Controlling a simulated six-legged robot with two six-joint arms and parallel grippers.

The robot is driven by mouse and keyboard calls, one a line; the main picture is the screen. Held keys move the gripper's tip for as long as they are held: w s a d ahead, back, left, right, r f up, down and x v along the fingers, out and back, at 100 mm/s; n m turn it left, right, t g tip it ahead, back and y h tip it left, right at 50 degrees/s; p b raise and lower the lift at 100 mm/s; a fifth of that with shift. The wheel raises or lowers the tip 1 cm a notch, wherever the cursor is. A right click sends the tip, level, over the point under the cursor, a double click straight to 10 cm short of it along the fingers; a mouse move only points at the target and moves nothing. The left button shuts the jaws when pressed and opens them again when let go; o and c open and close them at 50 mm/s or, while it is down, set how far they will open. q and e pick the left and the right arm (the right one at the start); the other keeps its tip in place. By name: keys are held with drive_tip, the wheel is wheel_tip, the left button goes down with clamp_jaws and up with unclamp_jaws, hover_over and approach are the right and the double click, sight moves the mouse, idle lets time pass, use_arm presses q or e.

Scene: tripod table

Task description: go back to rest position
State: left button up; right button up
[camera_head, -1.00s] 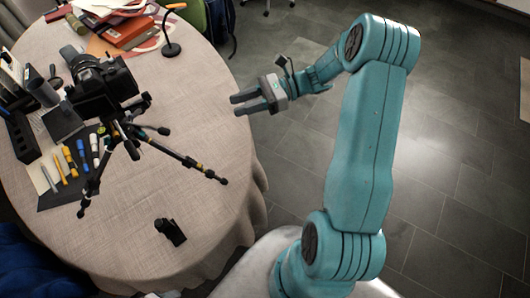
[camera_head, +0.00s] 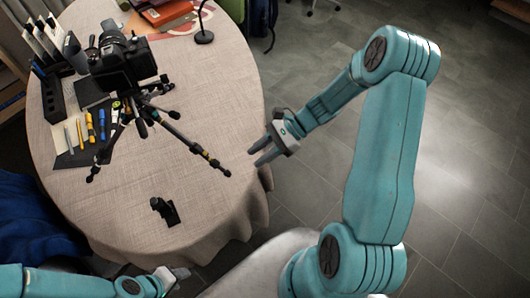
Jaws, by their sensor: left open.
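My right gripper (camera_head: 257,155) hangs at the right edge of the round table, over or just beyond the cloth. Its two fingers point down-left with a gap between them, and nothing is between them. Its teal arm rises from the lower right and bends back down to the left. My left gripper (camera_head: 180,273) is at the bottom edge of the view, close to the table's near edge. It is open, small and partly cut off, and I see nothing held in it. Its teal arm comes in along the bottom left.
The cloth-covered table (camera_head: 210,108) bears a black camera (camera_head: 122,65) on a spread tripod (camera_head: 180,135), a small black device (camera_head: 165,210), pens on a dark mat, a black holder (camera_head: 55,98) and books.

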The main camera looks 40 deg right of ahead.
drive_tip(key=shift+w+a+f, duration=0.1)
drive_tip(key=shift+a+f, duration=0.1)
drive_tip(key=shift+d, duration=0.1)
